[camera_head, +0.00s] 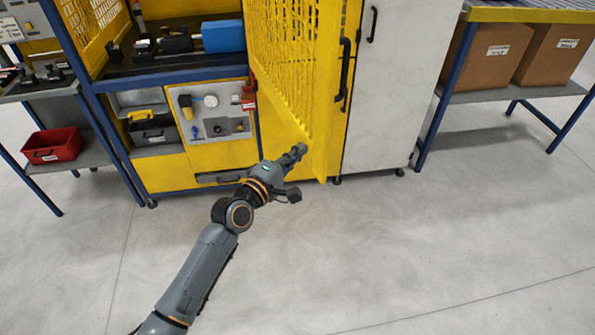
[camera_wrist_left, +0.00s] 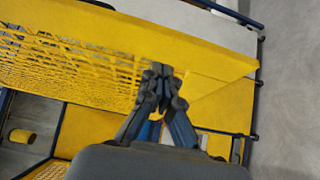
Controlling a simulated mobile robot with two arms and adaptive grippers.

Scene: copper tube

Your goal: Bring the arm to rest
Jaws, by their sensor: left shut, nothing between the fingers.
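My left arm comes in from the bottom left in the head view and reaches toward the yellow machine. My left gripper (camera_head: 297,151) is shut and empty, close to the lower part of the open yellow mesh door (camera_head: 290,70). In the left wrist view the closed fingertips (camera_wrist_left: 160,72) appear in front of the mesh door (camera_wrist_left: 70,70). I cannot tell whether they touch it. My right gripper is in neither view.
A white cabinet (camera_head: 400,90) with black handles stands right of the door. A rack (camera_head: 450,100) holding cardboard boxes (camera_head: 487,53) is at the right. A red bin (camera_head: 53,146) sits on a shelf at the left. The grey floor (camera_head: 400,250) in front is clear.

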